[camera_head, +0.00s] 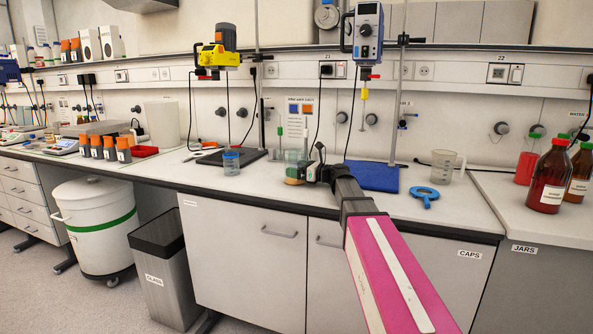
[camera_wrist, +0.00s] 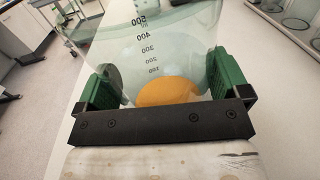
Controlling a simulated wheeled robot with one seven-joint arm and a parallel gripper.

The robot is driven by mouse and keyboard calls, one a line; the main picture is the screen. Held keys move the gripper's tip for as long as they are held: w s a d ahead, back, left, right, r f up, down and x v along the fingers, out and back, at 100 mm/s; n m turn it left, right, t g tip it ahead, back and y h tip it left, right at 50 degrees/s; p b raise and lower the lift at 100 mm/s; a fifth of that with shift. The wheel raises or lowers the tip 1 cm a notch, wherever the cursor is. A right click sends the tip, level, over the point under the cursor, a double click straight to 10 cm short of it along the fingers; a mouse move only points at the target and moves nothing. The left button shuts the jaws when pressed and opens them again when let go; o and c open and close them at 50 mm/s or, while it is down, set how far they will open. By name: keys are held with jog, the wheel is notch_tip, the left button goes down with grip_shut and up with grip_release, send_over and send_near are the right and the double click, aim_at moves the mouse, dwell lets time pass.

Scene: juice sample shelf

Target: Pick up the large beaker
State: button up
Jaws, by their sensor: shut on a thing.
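The large beaker (camera_wrist: 150,62) is clear glass with dark volume marks up to 500 and a layer of orange liquid (camera_wrist: 168,92) at its bottom. My gripper (camera_wrist: 160,85) is shut on it, with one green finger pad on each side of the glass. In the head view the beaker (camera_head: 293,168) is small, at the front middle of the white bench, partly hidden by my gripper (camera_head: 310,172). I cannot tell whether its base touches the bench.
A blue mat (camera_head: 373,176), a blue ring clamp (camera_head: 424,196) and a clear measuring jug (camera_head: 444,167) lie or stand to the right. Stand rods rise behind. Brown bottles (camera_head: 549,178) stand far right.

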aim_at(296, 158)
jog(key=shift+r, duration=0.15)
jog(key=shift+r, duration=1.7)
jog(key=shift+s+a+r, duration=0.1)
jog(key=shift+a+r, duration=0.05)
jog(key=shift+r, duration=0.2)
jog(key=s+a+r, duration=0.4)
jog(key=a+r, duration=0.2)
jog(key=a, duration=0.4)
jog(key=shift+a+r, duration=0.15)
jog(key=shift+r, duration=0.1)
